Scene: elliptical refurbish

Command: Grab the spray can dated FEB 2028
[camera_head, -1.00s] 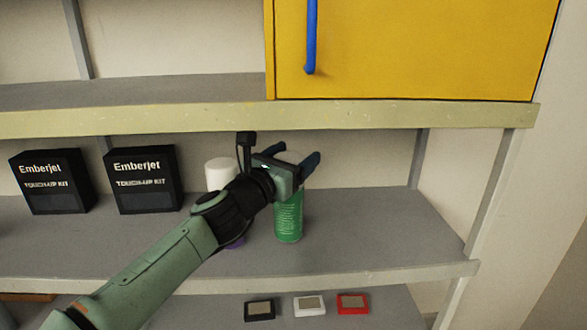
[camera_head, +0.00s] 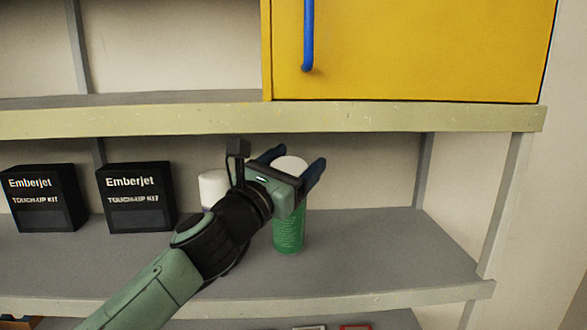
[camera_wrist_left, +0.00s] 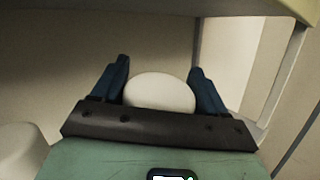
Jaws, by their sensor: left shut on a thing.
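A green spray can (camera_head: 289,236) with a white cap stands upright at the middle shelf. Small print shows on its side, but I cannot read a date. My left gripper (camera_head: 293,164) is shut on this green can, with one dark blue finger on each side of the white cap. In the left wrist view the white cap (camera_wrist_left: 160,91) sits between the fingers. I cannot tell whether the can's base touches the shelf. A second can with a white cap (camera_head: 213,186) stands to the left, its body mostly hidden by my arm. My right gripper is not in view.
Two black Emberjet touch-up kit boxes (camera_head: 140,200) stand at the left of the grey shelf (camera_head: 390,255). A cream shelf beam (camera_head: 400,119) runs close above the gripper. A yellow cabinet (camera_head: 420,50) with a blue handle is above. The shelf to the right is clear.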

